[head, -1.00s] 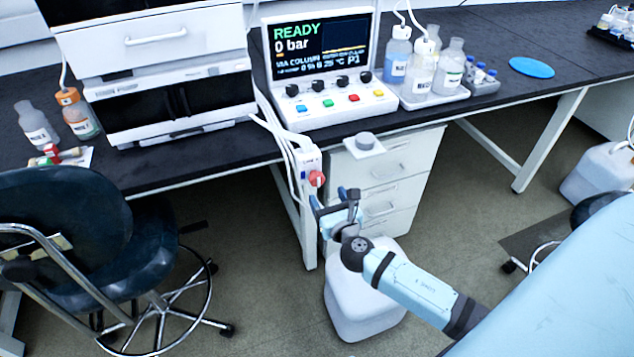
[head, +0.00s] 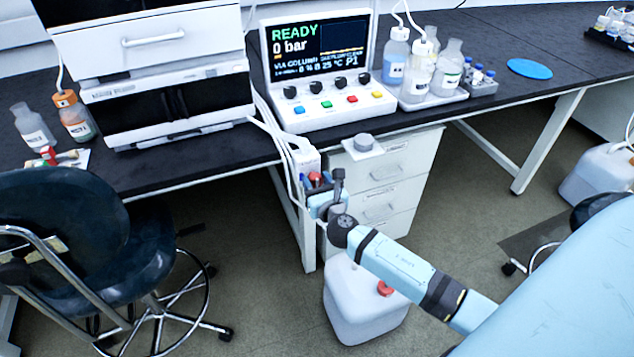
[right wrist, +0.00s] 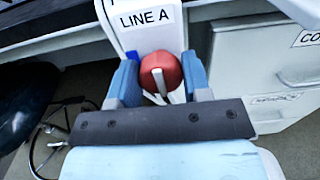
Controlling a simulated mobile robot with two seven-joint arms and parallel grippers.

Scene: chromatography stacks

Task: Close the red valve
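The red valve (head: 315,178) is a round red knob on the front of a white block at the bench's front edge. In the right wrist view the red valve (right wrist: 161,70) has a pale lever or strip across its lower part, and the white block (right wrist: 145,22) above it reads LINE A. My right gripper (head: 326,184) is at the valve, with its two blue fingers (right wrist: 161,84) on either side of the knob. The fingers look open around it, and I cannot tell whether they touch it. My left gripper is not in view.
A control unit (head: 325,65) reading READY and 0 bar stands on the black bench above the valve. White tubes (head: 275,128) run down beside the block. White drawers (head: 385,185) stand to the right, a white canister (head: 362,310) below, and a dark chair (head: 70,225) to the left.

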